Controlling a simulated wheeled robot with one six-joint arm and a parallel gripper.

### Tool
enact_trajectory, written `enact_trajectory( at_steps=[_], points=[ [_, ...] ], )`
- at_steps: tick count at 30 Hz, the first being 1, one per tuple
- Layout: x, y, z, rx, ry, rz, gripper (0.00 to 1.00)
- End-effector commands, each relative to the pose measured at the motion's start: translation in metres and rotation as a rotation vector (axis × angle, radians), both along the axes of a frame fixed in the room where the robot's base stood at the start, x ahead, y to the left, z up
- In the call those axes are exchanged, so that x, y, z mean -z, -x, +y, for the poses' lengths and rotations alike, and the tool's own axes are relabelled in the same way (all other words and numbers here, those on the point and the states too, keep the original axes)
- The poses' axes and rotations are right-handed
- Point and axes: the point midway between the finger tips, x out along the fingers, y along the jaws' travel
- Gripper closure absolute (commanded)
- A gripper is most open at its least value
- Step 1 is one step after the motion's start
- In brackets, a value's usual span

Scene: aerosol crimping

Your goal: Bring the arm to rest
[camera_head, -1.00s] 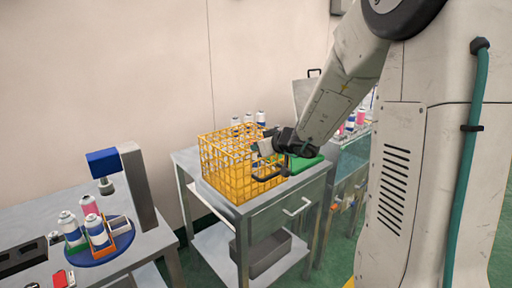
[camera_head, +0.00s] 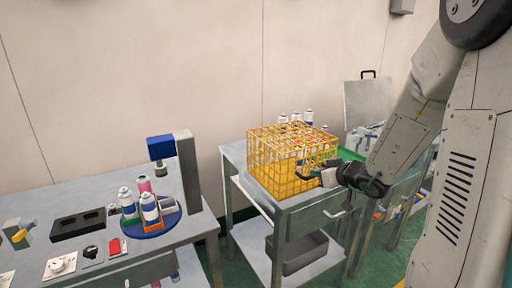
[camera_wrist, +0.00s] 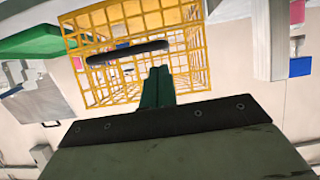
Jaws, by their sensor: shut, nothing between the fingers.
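My gripper (camera_head: 308,172) is at the front right side of the yellow wire crate (camera_head: 262,160), above the steel cabinet's top. Its fingers are shut with nothing between them. In the wrist view the shut gripper (camera_wrist: 155,75) points toward the crate (camera_wrist: 95,25), whose bars fill the upper middle. In the head view the fingers overlap the crate's bars, and I cannot tell whether they touch. My arm reaches in from the right and is bent.
The crate stands on a steel cabinet (camera_head: 300,212). Several cans (camera_head: 309,116) stand behind it. At left a bench (camera_head: 95,212) holds a blue-headed crimping machine (camera_head: 188,170) and a blue round plate (camera_head: 140,230) with several cans. A green surface (camera_head: 348,155) lies right of the crate.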

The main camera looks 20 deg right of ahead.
Motion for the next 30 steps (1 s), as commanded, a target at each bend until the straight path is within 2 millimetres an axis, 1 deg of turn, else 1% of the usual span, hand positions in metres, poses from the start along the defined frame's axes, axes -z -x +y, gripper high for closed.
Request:
enact_trajectory(
  at_steps=[5, 8, 11, 14, 17, 18, 20, 21, 23, 24, 26, 27, 29, 30],
  points=[
    [-0.001, 0.0, -0.003, 0.02, -0.037, 0.003, 1.0],
    [-0.002, 0.0, 0.001, 0.054, -0.154, 0.015, 1.0],
    [0.001, 0.006, 0.019, 0.047, -0.328, 0.071, 1.0],
    [0.0, 0.019, 0.047, 0.007, -0.502, 0.169, 1.0],
    [-0.008, 0.039, 0.083, -0.05, -0.637, 0.302, 1.0],
    [-0.012, 0.049, 0.098, -0.073, -0.679, 0.365, 1.0],
    [-0.018, 0.066, 0.12, -0.102, -0.725, 0.472, 1.0],
    [-0.021, 0.079, 0.135, -0.115, -0.743, 0.55, 1.0],
    [-0.026, 0.102, 0.154, -0.126, -0.753, 0.672, 1.0],
    [-0.029, 0.118, 0.165, -0.125, -0.747, 0.756, 1.0],
    [-0.032, 0.145, 0.178, -0.107, -0.715, 0.882, 1.0],
    [-0.034, 0.164, 0.184, -0.084, -0.679, 0.961, 1.0],
    [-0.037, 0.192, 0.189, -0.032, -0.604, 1.067, 1.0],
    [-0.04, 0.21, 0.189, 0.01, -0.544, 1.124, 1.0]
  ],
)
